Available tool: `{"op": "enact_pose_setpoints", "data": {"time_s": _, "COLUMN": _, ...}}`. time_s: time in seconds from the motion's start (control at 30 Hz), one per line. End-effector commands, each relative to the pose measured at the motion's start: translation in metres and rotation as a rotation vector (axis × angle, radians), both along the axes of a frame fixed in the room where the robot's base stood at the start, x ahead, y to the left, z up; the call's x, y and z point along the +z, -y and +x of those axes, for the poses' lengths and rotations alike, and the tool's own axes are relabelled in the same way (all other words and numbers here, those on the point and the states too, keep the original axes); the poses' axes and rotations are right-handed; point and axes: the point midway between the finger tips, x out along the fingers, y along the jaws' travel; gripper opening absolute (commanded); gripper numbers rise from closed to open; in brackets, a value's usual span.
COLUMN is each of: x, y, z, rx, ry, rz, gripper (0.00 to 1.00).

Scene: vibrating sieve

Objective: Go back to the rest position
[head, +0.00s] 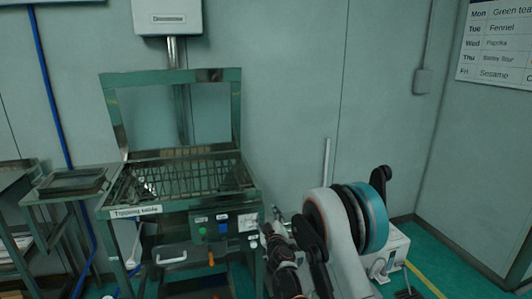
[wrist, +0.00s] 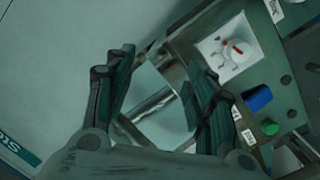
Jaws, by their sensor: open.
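My gripper shows in the wrist view (wrist: 160,85), with its two dark fingers spread apart and nothing visible between them. Beyond the fingers in that view is the front of the sieve machine, with a white dial (wrist: 233,50), a blue switch (wrist: 258,98) and a green button (wrist: 269,127). In the head view the sieve machine (head: 180,212) stands left of centre with its framed lid raised. My arm is at the lower right of the machine's control panel (head: 222,226). The gripper's fingertips are too small to make out there.
A metal side table (head: 66,183) stands left of the machine. A white dispenser box (head: 168,17) hangs above the machine. A weekday chart (head: 497,42) is on the right wall. A white box-shaped unit (head: 393,250) is on the floor beside my arm. Open green floor (head: 457,270) shows at right.

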Motion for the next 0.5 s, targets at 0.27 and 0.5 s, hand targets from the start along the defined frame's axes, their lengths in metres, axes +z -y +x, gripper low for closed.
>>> {"op": "enact_pose_setpoints", "data": {"time_s": 0.27, "x": 0.091, "y": 0.061, "z": -0.021, "rx": -0.139, "ry": -0.092, "rz": 0.082, "gripper": 0.5}}
{"op": "enact_pose_setpoints", "data": {"time_s": 0.5, "x": 0.149, "y": 0.11, "z": -0.062, "rx": -0.243, "ry": -0.189, "rz": 0.151, "gripper": 0.5}}
